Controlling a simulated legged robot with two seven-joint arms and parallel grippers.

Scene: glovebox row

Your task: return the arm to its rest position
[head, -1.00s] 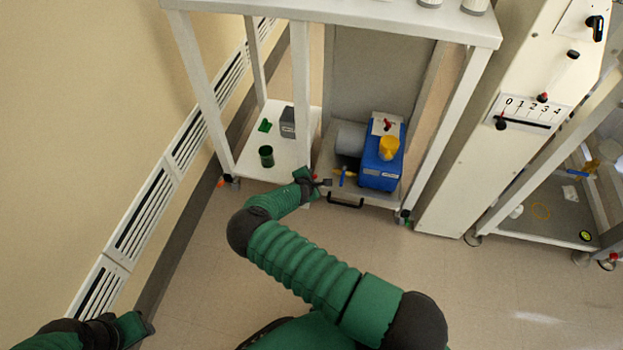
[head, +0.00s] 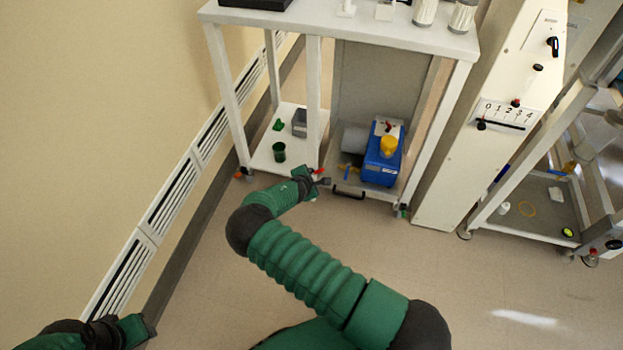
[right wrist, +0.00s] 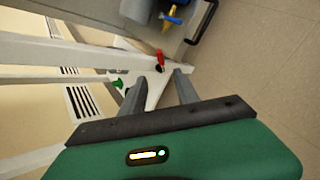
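My right arm is green and sleeved, and it reaches up from the bottom of the head view toward the front of the white bench. My right gripper (head: 322,183) is just in front of the bench's lower shelf. In the right wrist view its two grey fingers (right wrist: 158,92) stand apart with nothing between them. My left gripper (head: 147,328) is at the bottom left of the head view, near the wall's foot. Its fingers are too small and dark to read.
The white bench (head: 350,27) has a lower shelf with a green cup (head: 279,152) and a grey box (head: 300,122). A blue pump (head: 382,160) sits on a platform with a black handle (head: 349,196). A white panel (head: 490,120) stands right. Floor in front is clear.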

